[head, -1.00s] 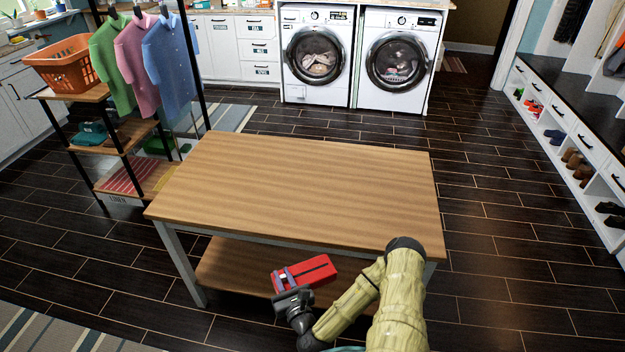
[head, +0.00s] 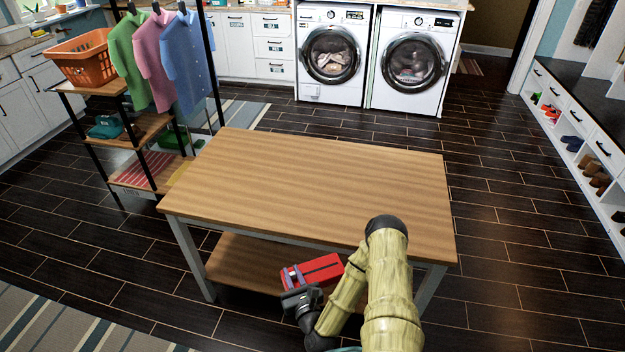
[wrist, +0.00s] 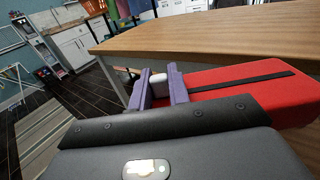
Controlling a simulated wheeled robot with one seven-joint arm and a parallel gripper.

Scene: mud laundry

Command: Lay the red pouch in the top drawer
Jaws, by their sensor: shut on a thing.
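The red pouch (head: 325,263), a flat red block with a dark stripe, is held in front of the table's near edge, below the tabletop's height in the head view. My gripper (head: 296,275) is shut on its left end. In the wrist view the purple fingers (wrist: 162,88) pinch the pouch (wrist: 225,77), which reaches out to the right. A stack of white drawers stands at the back, left of the washers, with its top drawer (head: 271,25) closed. Which top drawer is meant, I cannot tell.
A wooden table (head: 310,185) with a lower shelf stands between me and the drawers. A clothes rack (head: 130,125) with an orange basket (head: 88,55) is at left. Two front-loading machines (head: 335,55) are at the back. Dark floor is clear right of the table.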

